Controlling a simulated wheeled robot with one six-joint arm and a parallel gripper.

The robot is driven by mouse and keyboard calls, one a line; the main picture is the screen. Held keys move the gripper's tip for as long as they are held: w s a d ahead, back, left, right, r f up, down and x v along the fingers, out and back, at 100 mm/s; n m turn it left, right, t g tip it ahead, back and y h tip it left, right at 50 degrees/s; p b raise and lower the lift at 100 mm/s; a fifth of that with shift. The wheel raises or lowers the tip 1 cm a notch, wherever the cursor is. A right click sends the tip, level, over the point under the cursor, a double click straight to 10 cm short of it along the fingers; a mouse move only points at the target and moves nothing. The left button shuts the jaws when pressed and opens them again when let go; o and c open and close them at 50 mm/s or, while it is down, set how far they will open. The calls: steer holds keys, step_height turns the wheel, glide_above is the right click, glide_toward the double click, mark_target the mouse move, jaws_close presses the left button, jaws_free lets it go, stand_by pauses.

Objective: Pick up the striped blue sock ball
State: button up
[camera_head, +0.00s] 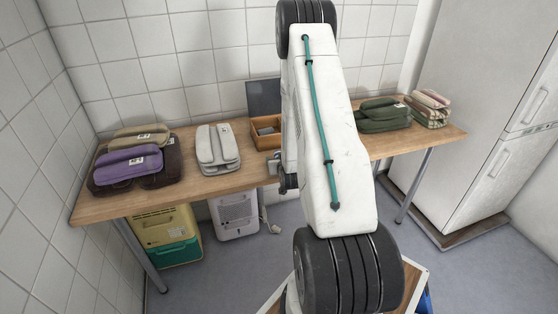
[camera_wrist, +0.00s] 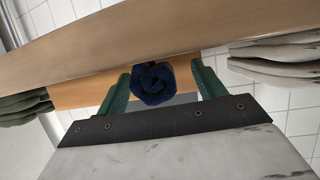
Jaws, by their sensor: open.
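The sock ball (camera_wrist: 153,84) is a dark blue rolled bundle with a spiral end in the wrist view; stripes are not clear on it. My gripper (camera_wrist: 160,72) is open, with one green finger on each side of the ball. I cannot tell whether the fingers touch it or how far beyond them it lies. In the head view my arm hides the ball and most of the gripper.
A wooden table (camera_head: 205,187) runs along the tiled wall. On it are a purple folded stack (camera_head: 128,165), a grey stack (camera_head: 217,150), an open wooden box (camera_head: 262,139), green cloths (camera_head: 382,115) and a striped stack (camera_head: 429,108). A white fridge (camera_head: 480,110) stands right.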

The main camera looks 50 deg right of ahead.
steer(key=shift+w+d, duration=0.1)
steer(key=shift+w, duration=0.05)
steer(key=c, duration=1.1)
steer(key=shift+o, duration=0.2)
steer(key=shift+r, duration=0.1)
